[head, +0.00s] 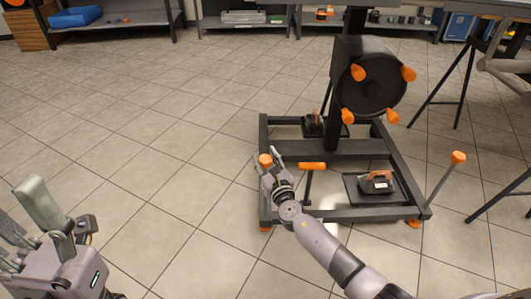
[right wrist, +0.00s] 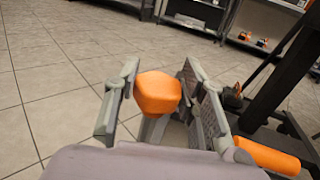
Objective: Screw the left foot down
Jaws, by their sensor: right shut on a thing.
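The left foot's orange knob (head: 265,160) is at the left side of a black stand's base frame (head: 264,205). My right gripper (head: 268,158) is shut on this knob. In the right wrist view the knob (right wrist: 157,93) sits between the two grey fingers. An orange foot pad (head: 265,228) shows on the floor below the frame's front left corner. The left foot's rod is mostly hidden by my gripper. My left gripper (head: 45,215) is open and empty over the floor at lower left, far from the stand.
Another orange knob (head: 458,157) stands on a tall rod at the frame's right. An orange handle (head: 312,166) is close to my right gripper, and a black plate with a clamp (head: 376,182) lies inside the frame. Table legs stand at right. The floor at left is clear.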

